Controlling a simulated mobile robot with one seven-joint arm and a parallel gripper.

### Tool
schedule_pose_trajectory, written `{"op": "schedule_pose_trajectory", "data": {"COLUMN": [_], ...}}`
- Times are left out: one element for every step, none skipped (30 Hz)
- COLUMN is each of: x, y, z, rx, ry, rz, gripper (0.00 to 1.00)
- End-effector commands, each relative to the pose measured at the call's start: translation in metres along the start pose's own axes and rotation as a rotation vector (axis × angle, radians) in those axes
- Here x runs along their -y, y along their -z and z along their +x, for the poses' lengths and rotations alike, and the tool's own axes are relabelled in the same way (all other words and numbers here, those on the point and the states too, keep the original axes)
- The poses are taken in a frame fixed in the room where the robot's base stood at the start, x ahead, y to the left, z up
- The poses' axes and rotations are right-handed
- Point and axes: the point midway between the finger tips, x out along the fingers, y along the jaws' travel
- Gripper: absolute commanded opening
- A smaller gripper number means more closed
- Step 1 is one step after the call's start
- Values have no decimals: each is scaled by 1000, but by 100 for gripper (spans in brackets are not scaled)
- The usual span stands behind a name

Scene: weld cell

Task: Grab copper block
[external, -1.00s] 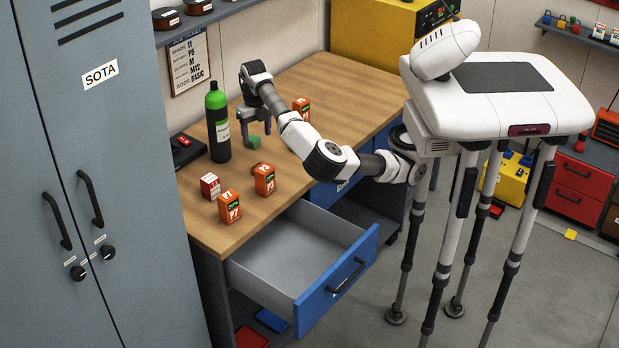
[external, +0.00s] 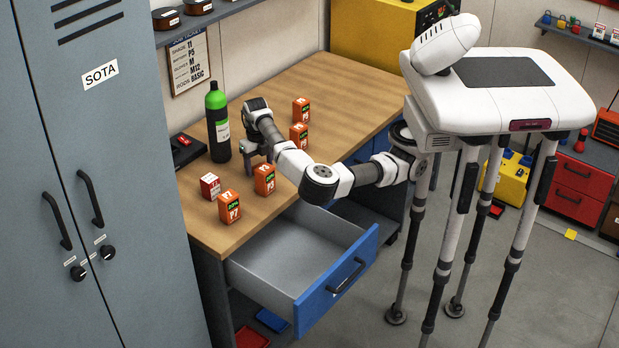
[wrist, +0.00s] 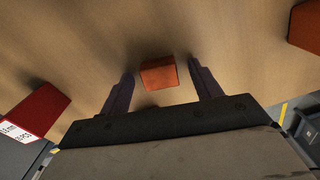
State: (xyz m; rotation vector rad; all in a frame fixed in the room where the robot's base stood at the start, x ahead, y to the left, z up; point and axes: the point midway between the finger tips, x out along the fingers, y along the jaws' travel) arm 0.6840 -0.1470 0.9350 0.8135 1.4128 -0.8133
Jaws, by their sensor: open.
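The copper block (wrist: 158,74) is a small orange-brown cube on the wooden workbench. In the wrist view it shows between the two dark fingers of my gripper (wrist: 161,76), with a gap on each side. My gripper (external: 249,163) is open and low over the bench in the external view. There the gripper and arm hide the copper block. I cannot tell how far the fingertips are above the bench.
Several orange boxes (external: 264,179) and a red-white box (external: 210,186) stand close by on the workbench (external: 345,95). A black bottle with a green top (external: 217,120) stands left of my gripper. An open drawer (external: 300,255) is below the front edge.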

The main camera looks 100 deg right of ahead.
Motion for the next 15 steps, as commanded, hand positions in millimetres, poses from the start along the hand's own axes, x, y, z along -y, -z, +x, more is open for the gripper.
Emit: {"op": "schedule_pose_trajectory", "data": {"x": [0,0,0,0,0,0,0,0,0,0,0,0,0,0,0], "y": [0,0,0,0,0,0,0,0,0,0,0,0,0,0,0], "z": [0,0,0,0,0,0,0,0,0,0,0,0,0,0,0], "rx": [0,0,0,0,0,0,0,0,0,0,0,0,0,0,0], "ry": [0,0,0,0,0,0,0,0,0,0,0,0,0,0,0], "rz": [0,0,0,-1,-1,-1,-1,-1,-1,-1,-1,-1,-1,-1,-1], "gripper": [64,64,64,64,64,60,56,52,47,43,39,34,30,26,20]}}
